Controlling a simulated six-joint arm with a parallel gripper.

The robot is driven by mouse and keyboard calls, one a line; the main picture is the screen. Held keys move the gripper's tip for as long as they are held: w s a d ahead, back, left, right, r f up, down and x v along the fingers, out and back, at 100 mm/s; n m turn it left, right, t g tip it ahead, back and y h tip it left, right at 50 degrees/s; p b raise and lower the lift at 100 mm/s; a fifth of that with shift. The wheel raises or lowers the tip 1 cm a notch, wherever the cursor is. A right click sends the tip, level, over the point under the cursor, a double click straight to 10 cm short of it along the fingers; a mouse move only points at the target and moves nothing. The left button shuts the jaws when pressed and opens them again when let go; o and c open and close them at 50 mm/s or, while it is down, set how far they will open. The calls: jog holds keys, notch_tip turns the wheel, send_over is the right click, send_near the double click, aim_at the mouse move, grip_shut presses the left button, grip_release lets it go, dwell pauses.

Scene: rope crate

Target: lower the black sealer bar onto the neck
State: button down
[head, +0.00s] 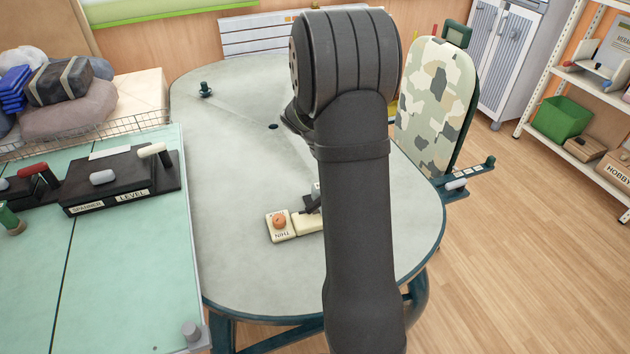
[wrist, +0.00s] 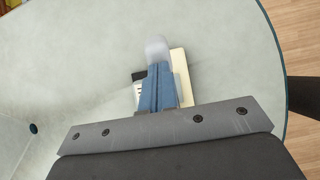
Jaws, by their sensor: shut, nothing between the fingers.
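The cream sealer (head: 281,226), with an orange knob, lies on the grey-green table, partly hidden by my arm in the head view. The black sealer bar (head: 312,204) shows as a short dark piece at its right, tilted; most of it is hidden. In the wrist view the sealer's cream body (wrist: 181,78) shows right of my gripper (wrist: 158,68), and a black end (wrist: 139,75) at its left. My gripper's blue fingers are shut and empty, over the sealer in that view; the height gap is unclear. A pale rounded shape (wrist: 156,48) lies beyond the fingertips; I cannot tell whether it is the neck.
The oval table (head: 235,150) is mostly clear around the sealer. A small dark green peg (head: 205,89) stands at its back left. A camouflage chair back (head: 436,105) is at the right. A green bench (head: 120,270) with a black lever box (head: 110,185) is at the left.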

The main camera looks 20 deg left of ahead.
jog(key=shift+w+d+f, duration=0.55)
jog(key=shift+w+d, duration=0.05)
jog(key=shift+d, duration=0.05)
jog(key=shift+w+f, duration=0.1)
jog(key=shift+x, duration=2.35)
jog(key=shift+w+d, duration=0.2)
